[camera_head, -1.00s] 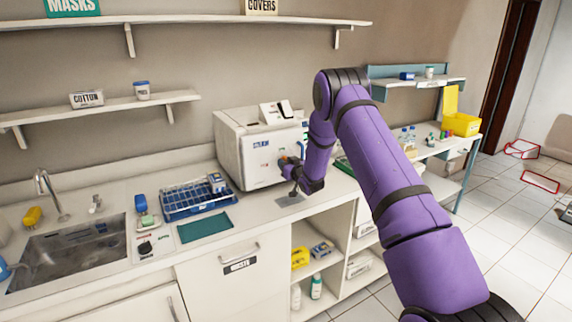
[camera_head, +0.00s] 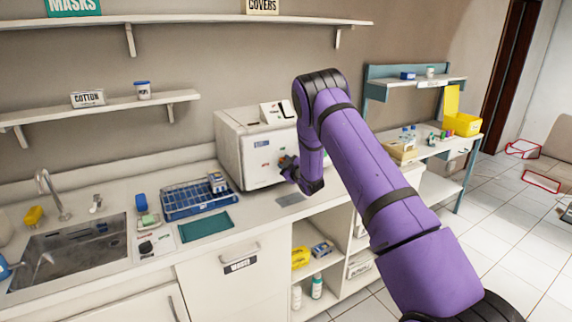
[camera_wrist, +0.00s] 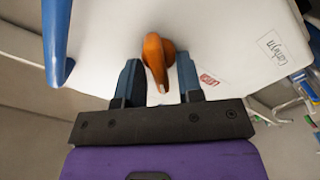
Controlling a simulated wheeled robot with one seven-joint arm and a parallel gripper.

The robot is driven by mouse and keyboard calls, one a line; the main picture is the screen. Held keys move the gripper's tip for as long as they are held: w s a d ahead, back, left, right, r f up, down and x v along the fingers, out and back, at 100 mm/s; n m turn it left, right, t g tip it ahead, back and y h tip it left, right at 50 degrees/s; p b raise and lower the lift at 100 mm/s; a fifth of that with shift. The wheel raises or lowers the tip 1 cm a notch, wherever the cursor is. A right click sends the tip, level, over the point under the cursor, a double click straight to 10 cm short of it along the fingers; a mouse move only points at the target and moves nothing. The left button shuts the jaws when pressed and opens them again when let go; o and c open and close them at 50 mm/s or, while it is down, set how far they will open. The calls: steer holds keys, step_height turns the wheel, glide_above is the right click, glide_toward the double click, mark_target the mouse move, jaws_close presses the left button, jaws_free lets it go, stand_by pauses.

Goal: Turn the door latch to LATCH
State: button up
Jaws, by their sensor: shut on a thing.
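The white box-shaped machine (camera_head: 235,155) stands on the counter, its front facing my arm. The orange latch (camera_wrist: 156,56) is a small lever on its white front, tilted in the wrist view. My gripper (camera_wrist: 159,75) is shut on the latch, with one dark finger on each side of it. In the head view my gripper (camera_head: 286,163) is at the right part of the machine's front, and my wrist partly hides the latch. A small red label (camera_wrist: 208,80) sits to the right of the latch. A blue bar handle (camera_wrist: 57,40) is to its left.
A blue wire rack (camera_head: 192,200) and a green mat (camera_head: 206,226) lie on the counter left of my gripper. A sink (camera_head: 75,250) is further left. A side table with a yellow bin (camera_head: 462,125) stands right, behind my arm.

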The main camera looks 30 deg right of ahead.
steer(key=n, duration=0.8)
steer(key=shift+a+f+n, duration=0.15)
steer(key=shift+f+n, duration=0.1)
steer(key=shift+n, duration=0.45)
steer(key=o, duration=0.6)
steer(key=shift+c, duration=0.2)
steer(key=s, duration=1)
steer(key=shift+s+d, duration=0.35)
steer(key=shift+s, duration=0.05)
